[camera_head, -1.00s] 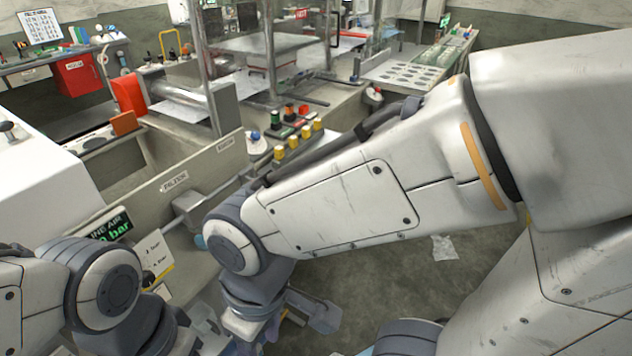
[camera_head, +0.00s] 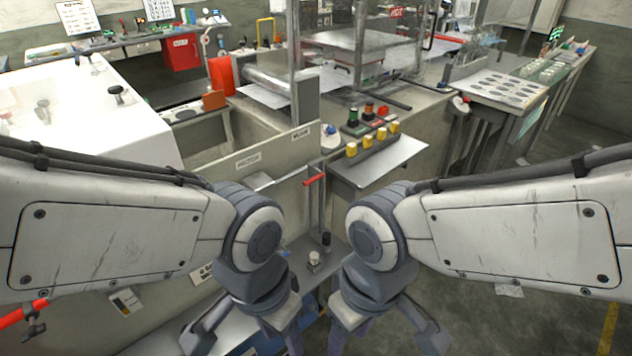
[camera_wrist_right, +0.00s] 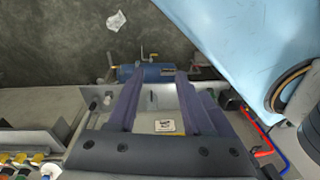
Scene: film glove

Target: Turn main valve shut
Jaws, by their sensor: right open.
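A red lever handle (camera_head: 314,180) sits on top of a thin upright pipe beside the grey cabinet, ahead of my wrists. A red pipe with a dark tap (camera_head: 33,328) shows at the lower left edge. I cannot tell which, if either, is the main valve. My left gripper (camera_head: 292,342) points down at the bottom centre, its tips cut off. My right gripper (camera_head: 350,338) points down beside it. In the right wrist view its purple fingers (camera_wrist_right: 155,80) are apart and empty, with a blue cylinder (camera_wrist_right: 150,73) beyond the tips.
A shelf with yellow buttons (camera_head: 372,143) stands ahead of my right forearm. A white-topped unit (camera_head: 85,115) is at the left. Red and blue hoses (camera_wrist_right: 268,140) run at the right of the wrist view. Open floor (camera_head: 480,310) lies at the right.

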